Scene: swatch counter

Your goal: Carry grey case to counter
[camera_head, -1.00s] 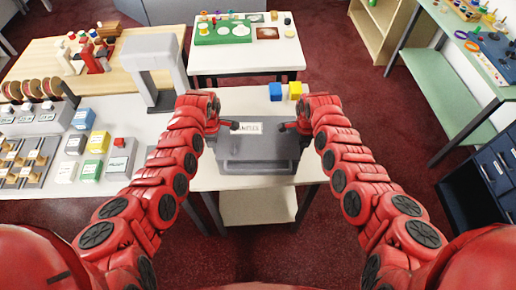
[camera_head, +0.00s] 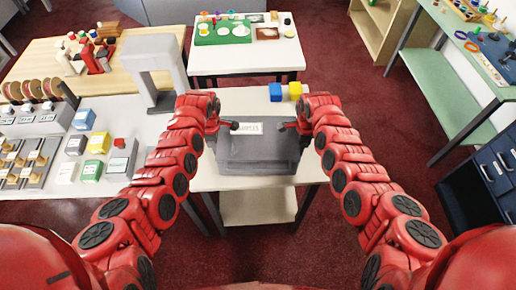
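The grey case (camera_head: 256,157), with a white label (camera_head: 249,128) on it, is in the middle of the head view, between my two arms. It is at the front part of a white counter (camera_head: 310,170); I cannot tell whether it rests on it or is just above. My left gripper (camera_head: 232,126) is at the case's upper left and my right gripper (camera_head: 284,127) at its upper right. Both dark fingertips overlap the case's top; their grip is too small to tell.
A grey arch (camera_head: 153,70) and several small boxes (camera_head: 92,170) stand on the left counter. A white table with a green tray (camera_head: 222,34) is beyond. Red floor is open to the right.

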